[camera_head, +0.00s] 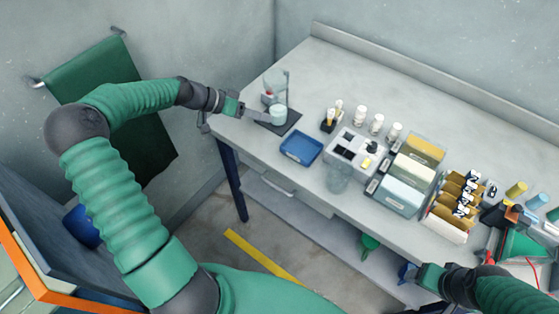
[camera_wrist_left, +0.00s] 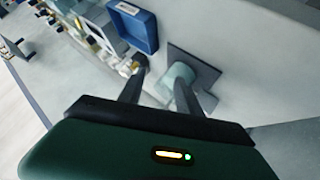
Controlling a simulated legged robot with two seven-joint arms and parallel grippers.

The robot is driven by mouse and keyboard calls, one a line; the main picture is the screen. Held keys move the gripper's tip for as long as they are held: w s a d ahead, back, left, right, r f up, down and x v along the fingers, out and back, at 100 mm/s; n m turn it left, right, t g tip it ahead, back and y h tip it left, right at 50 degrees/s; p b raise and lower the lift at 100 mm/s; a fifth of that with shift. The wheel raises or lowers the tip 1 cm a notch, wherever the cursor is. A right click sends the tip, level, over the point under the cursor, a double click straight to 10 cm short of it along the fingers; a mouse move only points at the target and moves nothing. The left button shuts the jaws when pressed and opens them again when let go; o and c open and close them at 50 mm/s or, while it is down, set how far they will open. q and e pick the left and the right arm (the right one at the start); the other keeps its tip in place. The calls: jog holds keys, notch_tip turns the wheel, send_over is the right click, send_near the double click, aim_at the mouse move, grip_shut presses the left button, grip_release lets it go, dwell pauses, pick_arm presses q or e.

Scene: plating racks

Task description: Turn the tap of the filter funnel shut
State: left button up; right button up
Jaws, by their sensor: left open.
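The filter funnel (camera_head: 275,82) is a clear, pale green vessel on a stand at the table's left end, with a small red part, possibly its tap (camera_head: 267,94), on its left side. Below it a pale green cup (camera_head: 278,113) stands on a dark mat (camera_head: 291,124). My left gripper (camera_head: 264,117) is open and low beside the cup. In the left wrist view its two fingers (camera_wrist_left: 158,92) are apart, with the cup (camera_wrist_left: 177,74) just beyond the right finger. The tap cannot be made out there. My right gripper (camera_head: 420,277) is at the table's front edge, its jaws unclear.
A blue tray (camera_head: 301,148) lies right of the mat. Several white-capped jars (camera_head: 377,124), a white rack (camera_head: 356,151), a glass beaker (camera_head: 339,177) and file boxes (camera_head: 408,180) fill the middle. The table's back strip is clear.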

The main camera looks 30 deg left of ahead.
pick_arm(q)
jog(key=s+d+n+g, duration=0.1)
jog(key=d, duration=0.1)
jog(key=s+d+f+n+g+p, duration=0.1)
jog(key=d, duration=0.2)
jog(key=s+d+f+n, duration=0.1)
jog(key=d, duration=0.1)
jog(key=shift+d+f+n+g, duration=0.2)
jog(key=shift+n+g, duration=0.1)
jog(key=shift+g, duration=0.1)
jog(key=s+d+n+g, duration=0.1)
jog(key=s+d+n, duration=0.1)
jog(key=s+d+f+n+g, duration=0.1)
jog(key=s+d+n, duration=0.1)
jog(key=s+d+n+y+p, duration=0.1)
jog(key=s+d+n, duration=0.1)
jog(key=shift+s+f+n+g, duration=0.3)
jog(key=shift+f+g, duration=0.1)
